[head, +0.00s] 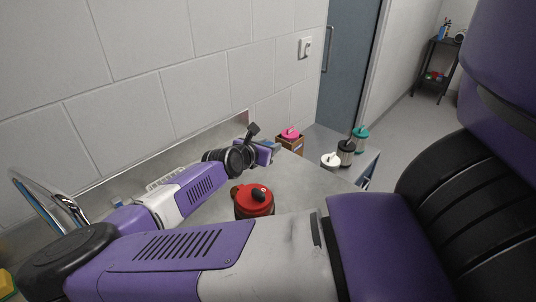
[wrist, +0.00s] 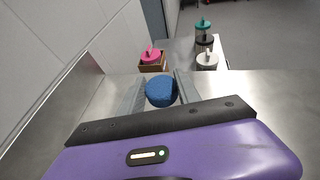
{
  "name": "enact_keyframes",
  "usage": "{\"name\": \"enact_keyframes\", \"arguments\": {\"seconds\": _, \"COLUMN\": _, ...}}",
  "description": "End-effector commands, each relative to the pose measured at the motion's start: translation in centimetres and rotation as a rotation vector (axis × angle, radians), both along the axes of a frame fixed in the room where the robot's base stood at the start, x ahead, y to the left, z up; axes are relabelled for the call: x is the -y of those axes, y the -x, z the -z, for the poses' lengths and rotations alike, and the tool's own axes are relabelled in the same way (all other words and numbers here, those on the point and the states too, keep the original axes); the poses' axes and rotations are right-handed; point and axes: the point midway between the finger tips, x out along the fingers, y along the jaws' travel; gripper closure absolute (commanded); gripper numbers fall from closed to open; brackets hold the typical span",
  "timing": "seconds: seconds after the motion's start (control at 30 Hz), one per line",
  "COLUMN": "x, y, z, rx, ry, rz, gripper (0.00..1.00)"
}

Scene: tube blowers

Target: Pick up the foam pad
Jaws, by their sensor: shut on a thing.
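The foam pad, a round blue piece, (wrist: 160,92) sits between the two grey fingers of my gripper (wrist: 159,90) in the wrist view. The fingers are shut on it, one on its left side and one on its right. In the head view my gripper (head: 268,150) is beyond the red-lidded container, near the wall side of the metal counter. The pad is mostly hidden there by the gripper. I cannot tell whether the pad touches the counter.
A red-lidded container (head: 254,202) stands on the metal counter (head: 310,180). A pink-lidded cup in a brown box (head: 290,143) is just beyond my gripper. White (head: 330,160), black (head: 346,152) and teal-lidded (head: 360,139) cups stand to the right. The wall borders the left.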

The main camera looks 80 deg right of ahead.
Motion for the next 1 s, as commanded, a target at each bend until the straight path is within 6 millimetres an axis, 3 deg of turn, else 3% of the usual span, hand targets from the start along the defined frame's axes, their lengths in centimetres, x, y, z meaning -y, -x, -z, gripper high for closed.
{"name": "enact_keyframes", "arguments": {"seconds": 0.03, "x": 0.0, "y": 0.0, "z": -1.6, "rx": 0.003, "ry": 0.002, "rz": 0.0, "gripper": 0.98}}
{"name": "enact_keyframes", "arguments": {"seconds": 0.2, "x": 0.0, "y": 0.0, "z": -5.0, "rx": 0.0, "ry": 0.004, "rz": -0.001, "gripper": 0.98}}
{"name": "enact_keyframes", "arguments": {"seconds": 0.5, "x": 0.0, "y": 0.0, "z": -9.1, "rx": 0.0, "ry": 0.003, "rz": -0.001, "gripper": 0.98}}
{"name": "enact_keyframes", "arguments": {"seconds": 0.7, "x": 0.0, "y": -0.1, "z": -10.3, "rx": 0.0, "ry": 0.001, "rz": -0.002, "gripper": 0.98}}
{"name": "enact_keyframes", "arguments": {"seconds": 1.0, "x": 0.0, "y": 0.0, "z": -10.6, "rx": -0.001, "ry": 0.001, "rz": -0.001, "gripper": 0.98}}
